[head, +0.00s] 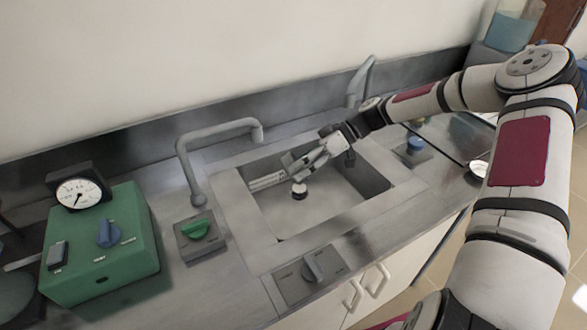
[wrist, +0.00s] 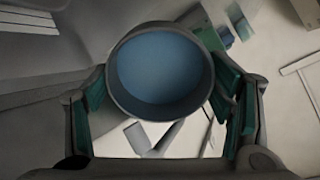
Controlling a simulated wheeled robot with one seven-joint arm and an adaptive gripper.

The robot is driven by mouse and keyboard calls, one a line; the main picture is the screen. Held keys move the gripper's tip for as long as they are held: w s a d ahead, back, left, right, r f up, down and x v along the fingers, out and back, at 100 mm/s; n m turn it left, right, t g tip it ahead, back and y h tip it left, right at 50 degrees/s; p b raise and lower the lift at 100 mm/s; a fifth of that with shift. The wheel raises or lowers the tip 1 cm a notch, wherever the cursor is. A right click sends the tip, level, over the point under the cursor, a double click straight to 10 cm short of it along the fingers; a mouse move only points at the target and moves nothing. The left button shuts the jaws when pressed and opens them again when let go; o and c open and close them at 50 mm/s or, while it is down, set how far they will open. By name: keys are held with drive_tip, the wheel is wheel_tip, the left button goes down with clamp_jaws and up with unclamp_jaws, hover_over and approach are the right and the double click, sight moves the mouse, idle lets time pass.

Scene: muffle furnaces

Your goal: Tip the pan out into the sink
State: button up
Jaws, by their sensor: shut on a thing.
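My gripper (head: 301,165) reaches down into the sink (head: 325,215) from the upper right in the head view. In the wrist view its teal-padded fingers (wrist: 164,91) stand on either side of the round pan (wrist: 160,72) and are shut on it. The pan has a grey rim and a plain blue inside. Whether that blue is contents or the bare bottom I cannot tell. In the head view the pan is hard to make out among the fingers. A small round light-and-dark piece (head: 299,190) shows just below the fingers; I cannot tell what it is.
A grey faucet (head: 220,132) arches at the sink's left, with a second tap (head: 361,80) behind. A green box (head: 100,250) with a gauge (head: 78,193) stands at the left. A green knob (head: 196,229) and a grey knob (head: 313,266) sit near the sink. The sink's front part is clear.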

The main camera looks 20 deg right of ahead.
drive_tip(key=h, duration=0.1)
drive_tip(key=h+p, duration=0.1)
drive_tip(key=h, duration=0.1)
drive_tip(key=r+h+p, duration=0.1)
drive_tip(key=shift+a, duration=0.35)
drive_tip(key=shift+h, duration=0.8)
drive_tip(key=shift+a+h, duration=0.3)
drive_tip(key=shift+h, duration=0.5)
drive_tip(key=h, duration=0.1)
drive_tip(key=h+b, duration=0.1)
drive_tip(key=h, duration=0.1)
drive_tip(key=shift+a+h, duration=0.25)
drive_tip(key=shift+h, duration=0.15)
drive_tip(key=shift+h+b, duration=0.3)
drive_tip(key=shift+b, duration=0.15)
drive_tip(key=shift+r, duration=0.1)
